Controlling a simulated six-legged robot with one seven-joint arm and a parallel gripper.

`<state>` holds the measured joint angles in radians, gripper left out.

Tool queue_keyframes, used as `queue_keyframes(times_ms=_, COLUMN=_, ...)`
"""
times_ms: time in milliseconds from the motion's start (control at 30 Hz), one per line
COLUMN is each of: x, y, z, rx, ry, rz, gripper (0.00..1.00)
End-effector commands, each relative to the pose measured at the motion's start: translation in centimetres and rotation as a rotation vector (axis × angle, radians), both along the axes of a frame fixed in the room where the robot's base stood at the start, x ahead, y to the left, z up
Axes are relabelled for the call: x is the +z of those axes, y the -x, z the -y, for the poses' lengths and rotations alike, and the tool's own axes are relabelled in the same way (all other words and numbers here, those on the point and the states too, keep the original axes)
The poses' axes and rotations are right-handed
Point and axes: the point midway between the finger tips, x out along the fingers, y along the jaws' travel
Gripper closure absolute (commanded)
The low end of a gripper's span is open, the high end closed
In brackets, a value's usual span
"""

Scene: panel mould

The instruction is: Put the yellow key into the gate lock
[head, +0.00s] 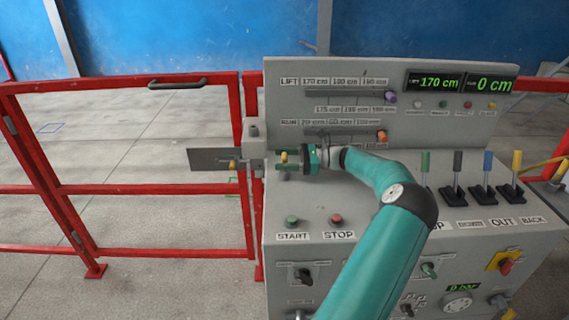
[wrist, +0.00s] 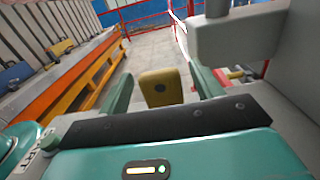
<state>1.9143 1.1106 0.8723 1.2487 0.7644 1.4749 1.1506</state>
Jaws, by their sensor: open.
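The yellow key (wrist: 160,88) shows in the wrist view as a yellow block with a small hole, between the two green fingers of my gripper (wrist: 163,93). Gaps show on both sides of it, so the fingers are open around it. In the head view the yellow key (head: 284,156) is a small yellow patch at my gripper (head: 287,161), just right of the grey gate lock (head: 254,150). The lock sits by the gate post at the panel's left edge. I cannot tell whether the key's hidden far end touches the lock.
A grey plate (head: 208,159) sticks out left of the lock over the red gate (head: 130,166), with another small yellow piece (head: 233,164) by it. The control panel (head: 375,226) has START and STOP buttons below my gripper and several coloured levers at right.

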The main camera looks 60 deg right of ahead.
Motion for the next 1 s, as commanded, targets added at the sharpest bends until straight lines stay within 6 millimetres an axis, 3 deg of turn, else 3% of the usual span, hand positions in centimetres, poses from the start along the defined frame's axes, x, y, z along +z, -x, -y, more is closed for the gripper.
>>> queue_keyframes(times_ms=100, x=0.0, y=0.0, z=0.0, rx=0.0, ry=0.0, rz=0.0, gripper=0.36)
queue_keyframes(times_ms=300, x=0.0, y=0.1, z=0.0, rx=0.0, ry=0.0, rz=0.0, gripper=0.76)
queue_keyframes(times_ms=367, x=0.0, y=0.1, z=0.0, rx=0.0, ry=0.0, rz=0.0, gripper=0.83)
queue_keyframes(times_ms=767, x=0.7, y=0.1, z=0.0, rx=0.0, ry=0.0, rz=0.0, gripper=0.83)
queue_keyframes(times_ms=1000, x=3.7, y=0.5, z=-0.1, rx=-0.001, ry=0.003, rz=-0.002, gripper=0.83)
